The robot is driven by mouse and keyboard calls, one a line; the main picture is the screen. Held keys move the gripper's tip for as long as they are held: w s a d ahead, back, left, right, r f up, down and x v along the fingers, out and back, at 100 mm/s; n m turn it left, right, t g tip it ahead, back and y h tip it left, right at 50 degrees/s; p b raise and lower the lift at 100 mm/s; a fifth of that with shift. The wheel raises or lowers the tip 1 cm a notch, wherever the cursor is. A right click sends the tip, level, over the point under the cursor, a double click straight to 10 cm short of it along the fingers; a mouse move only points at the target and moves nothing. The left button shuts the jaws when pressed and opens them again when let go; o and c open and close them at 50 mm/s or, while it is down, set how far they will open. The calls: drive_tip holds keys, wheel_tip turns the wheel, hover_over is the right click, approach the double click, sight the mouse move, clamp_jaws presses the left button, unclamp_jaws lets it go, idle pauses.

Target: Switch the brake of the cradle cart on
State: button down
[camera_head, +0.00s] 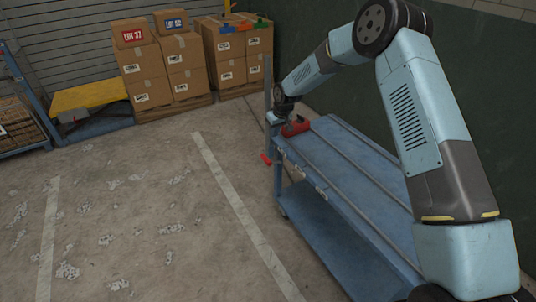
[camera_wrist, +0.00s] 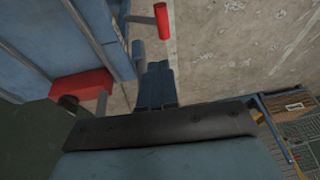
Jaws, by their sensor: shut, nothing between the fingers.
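The blue cradle cart (camera_head: 345,152) stands right of centre in the head view, with long rails along its top. A red-ended lever (camera_head: 266,159) sticks out from its left side; in the wrist view the red end (camera_wrist: 161,20) is above the fingertips, apart from them. A red block-like part (camera_head: 296,127) sits at the cart's far end and also shows in the wrist view (camera_wrist: 80,86). My gripper (camera_head: 273,118) is at the cart's far left corner. In the wrist view its fingers (camera_wrist: 157,82) are together and empty, between the two red parts.
Stacked cartons (camera_head: 160,65) stand at the back, with a yellow-topped blue cart (camera_head: 88,97) to their left. A dark green wall (camera_head: 480,85) stands behind the cart on the right. The concrete floor (camera_head: 130,215) left of the cart is clear, with painted lines.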

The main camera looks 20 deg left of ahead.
drive_tip(key=shift+a+f, duration=0.1)
drive_tip(key=shift+f, duration=0.05)
approach(266, 157)
drive_tip(key=x, duration=0.5)
drive_tip(key=shift+w, duration=0.25)
drive_tip(key=shift+s+a+f, duration=0.1)
drive_tip(key=shift+a+f, duration=0.05)
drive_tip(key=shift+f, duration=0.7)
drive_tip(key=shift+s, duration=0.1)
